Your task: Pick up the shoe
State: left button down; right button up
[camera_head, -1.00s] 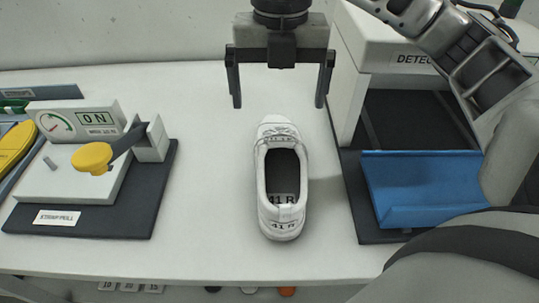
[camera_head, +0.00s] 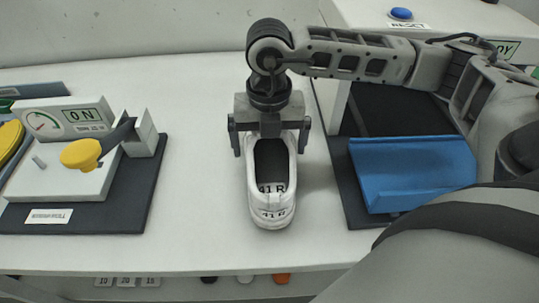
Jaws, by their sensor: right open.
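My left gripper is not in view.
On the left is a machine with a yellow-knobbed lever (camera_head: 81,154) and an "ON" panel (camera_head: 83,115). On the right a blue tray (camera_head: 415,172) stands before a white housing with a blue button (camera_head: 401,13). The table (camera_head: 200,200) is clear around the shoe.

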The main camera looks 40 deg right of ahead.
jog(key=shift+f, duration=0.15)
jog(key=shift+c, duration=0.3)
jog(key=c, duration=1)
jog(key=shift+r, duration=0.2)
